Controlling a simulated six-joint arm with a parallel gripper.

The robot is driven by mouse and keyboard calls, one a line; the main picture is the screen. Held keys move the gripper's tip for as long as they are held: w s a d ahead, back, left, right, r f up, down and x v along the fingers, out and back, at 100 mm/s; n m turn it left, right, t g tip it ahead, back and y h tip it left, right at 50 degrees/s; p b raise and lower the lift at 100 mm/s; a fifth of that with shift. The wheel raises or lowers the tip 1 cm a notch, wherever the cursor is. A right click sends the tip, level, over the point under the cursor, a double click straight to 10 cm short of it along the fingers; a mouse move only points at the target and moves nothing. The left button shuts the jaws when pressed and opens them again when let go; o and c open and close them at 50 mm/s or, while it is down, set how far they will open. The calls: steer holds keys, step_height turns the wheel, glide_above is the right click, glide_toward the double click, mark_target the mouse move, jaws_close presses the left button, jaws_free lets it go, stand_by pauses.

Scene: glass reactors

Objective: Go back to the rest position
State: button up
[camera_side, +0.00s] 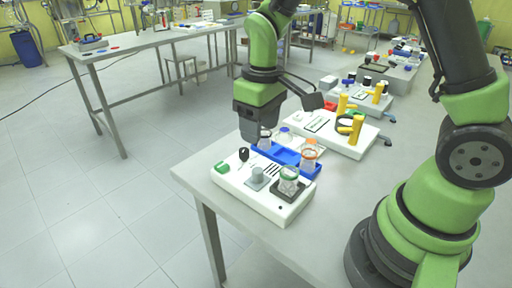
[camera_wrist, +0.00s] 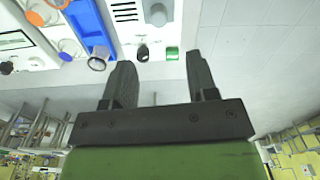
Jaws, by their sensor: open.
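My gripper (camera_wrist: 160,82) is open and empty in the wrist view, its two dark fingers spread apart over the table's edge and the floor. In the side view my gripper (camera_side: 248,138) hangs above the back left part of the bench, near a white device (camera_side: 240,192) with a green button and a glass vessel (camera_side: 289,182) on it. Its fingertips are hard to make out there. In the wrist view the same device (camera_wrist: 128,28) lies beyond the fingertips.
A blue tray (camera_side: 285,155) with several small glass vessels stands close to my gripper. Behind it is a white device with yellow handles (camera_side: 348,128). More equipment stands farther back. The bench's front left part is clear (camera_side: 310,225). Another table (camera_side: 150,38) stands across the floor.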

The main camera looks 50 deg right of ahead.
steer(key=s+a+r+m+t+y, duration=0.1)
steer(key=s+r+m+t, duration=0.4)
steer(key=s+r, duration=0.9)
steer(key=shift+s+r+t+y, duration=0.3)
steer(key=shift+s+t+y, duration=0.1)
steer(key=shift+s+t, duration=0.5)
stand_by(2.0)
